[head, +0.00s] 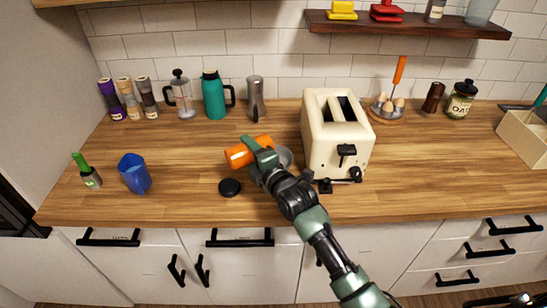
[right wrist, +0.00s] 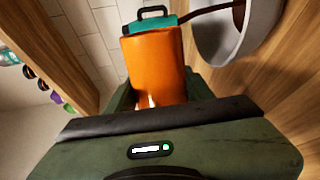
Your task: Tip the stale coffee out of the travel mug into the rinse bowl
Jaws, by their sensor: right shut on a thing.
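The orange travel mug (head: 238,156) is held above the counter, tilted well over to near lying. My right gripper (head: 257,150) is shut on it. The mug also fills the middle of the right wrist view (right wrist: 153,65). A grey bowl (head: 286,157), likely the rinse bowl, stands just right of the mug, partly hidden by my gripper. Its pale rim shows at the upper right of the right wrist view (right wrist: 205,45). A thin brown streak runs between mug and bowl there; I cannot tell whether it is coffee. The mug's inside is hidden. My left gripper is out of view.
A black round disc (head: 229,187) lies in front of the mug. The cream toaster (head: 336,140) stands close on the right. A teal jug (head: 214,98) stands behind. The front left counter is clear.

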